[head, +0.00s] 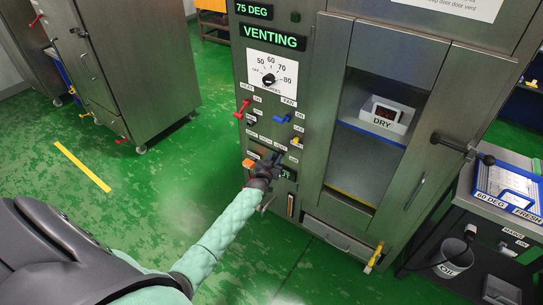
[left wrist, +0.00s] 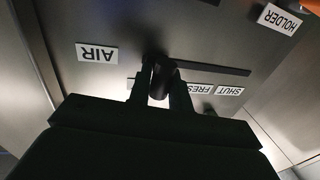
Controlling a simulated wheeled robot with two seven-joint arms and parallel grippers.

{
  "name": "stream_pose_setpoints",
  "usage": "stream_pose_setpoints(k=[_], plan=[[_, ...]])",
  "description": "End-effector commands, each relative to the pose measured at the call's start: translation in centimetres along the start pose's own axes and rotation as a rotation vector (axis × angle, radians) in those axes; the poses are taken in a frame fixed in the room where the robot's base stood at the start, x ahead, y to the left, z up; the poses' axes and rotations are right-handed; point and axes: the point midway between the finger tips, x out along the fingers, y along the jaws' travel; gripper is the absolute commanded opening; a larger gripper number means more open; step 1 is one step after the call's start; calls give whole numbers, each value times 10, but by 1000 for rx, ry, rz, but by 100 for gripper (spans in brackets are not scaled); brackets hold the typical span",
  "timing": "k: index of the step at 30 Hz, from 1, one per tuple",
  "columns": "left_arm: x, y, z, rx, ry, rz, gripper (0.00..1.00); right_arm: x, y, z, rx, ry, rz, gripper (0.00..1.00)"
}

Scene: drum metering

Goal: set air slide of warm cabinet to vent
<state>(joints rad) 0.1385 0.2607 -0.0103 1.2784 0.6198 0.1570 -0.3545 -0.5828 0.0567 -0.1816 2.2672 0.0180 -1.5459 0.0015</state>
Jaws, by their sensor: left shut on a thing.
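The warm cabinet (head: 325,60) stands in the middle of the head view, its green display (head: 273,38) reading VENTING. My left gripper (head: 268,168) is at the lower part of its control panel. In the left wrist view, upside down, the left gripper (left wrist: 160,85) is shut on the dark knob of the air slide (left wrist: 159,76). The knob is left of the FRESH label (left wrist: 201,89) and SHUT label (left wrist: 229,91), beside a label (left wrist: 130,84) mostly hidden by a finger. The AIR label (left wrist: 97,53) is further left. My right gripper is not in view.
Above the gripper are a red HEAT lever (head: 239,115), a blue FAN lever (head: 282,120) and a dial (head: 268,79). An orange part (head: 249,163) is close left of the gripper. A side table with a blue-edged tray (head: 508,185) stands at the right.

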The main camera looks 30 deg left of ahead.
Motion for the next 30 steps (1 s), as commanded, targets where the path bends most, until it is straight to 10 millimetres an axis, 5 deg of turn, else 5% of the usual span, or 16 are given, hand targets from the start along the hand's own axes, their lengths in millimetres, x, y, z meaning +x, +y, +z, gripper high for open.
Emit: stream_pose_setpoints(k=[8, 9, 12, 23, 30], plan=[[-1, 5, 2, -2, -2, 4, 0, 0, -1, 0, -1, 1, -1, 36], [-1, 5, 2, -2, -2, 5, 26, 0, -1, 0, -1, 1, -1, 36], [-1, 5, 2, -2, -2, 4, 41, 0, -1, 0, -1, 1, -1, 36], [-5, 3, 2, -2, -1, 3, 41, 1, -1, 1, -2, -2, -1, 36], [-34, 4, 4, -2, -2, 3, 41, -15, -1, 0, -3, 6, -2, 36]])
